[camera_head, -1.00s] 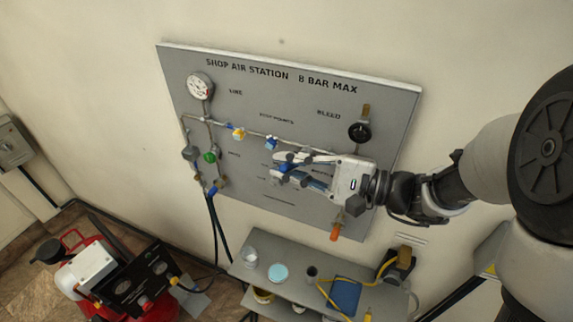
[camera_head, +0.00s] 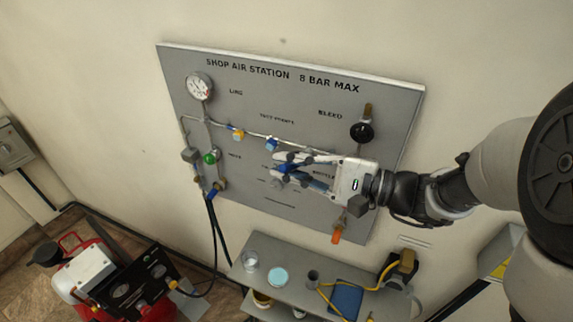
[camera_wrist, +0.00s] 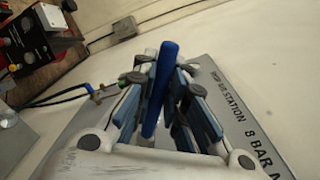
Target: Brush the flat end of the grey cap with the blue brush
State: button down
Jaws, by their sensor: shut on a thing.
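My gripper (camera_head: 288,170) is in front of the middle of the grey panel, pointing left in the head view. In the wrist view my gripper (camera_wrist: 160,85) is shut on the blue brush (camera_wrist: 160,92), whose long blue handle stands between the fingers. The brush's bristle end cannot be made out. A bit of blue also shows between the fingers in the head view. I cannot pick out the grey cap with certainty; the fingers cover part of the panel's middle. Whether the brush touches anything there cannot be told.
The grey panel (camera_head: 300,100) carries a gauge (camera_head: 199,87), a yellow fitting (camera_head: 238,134), a blue fitting (camera_head: 271,144), a green knob (camera_head: 211,157) and a black knob (camera_head: 362,132). Below is a shelf (camera_head: 262,273) with small containers. A red compressor (camera_head: 70,245) stands lower left.

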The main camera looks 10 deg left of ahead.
jog(key=shift+a, duration=0.65)
jog(key=shift+w, duration=0.1)
jog(key=s+b, duration=0.1)
jog(key=s, duration=0.5)
jog(key=shift+a, duration=0.45)
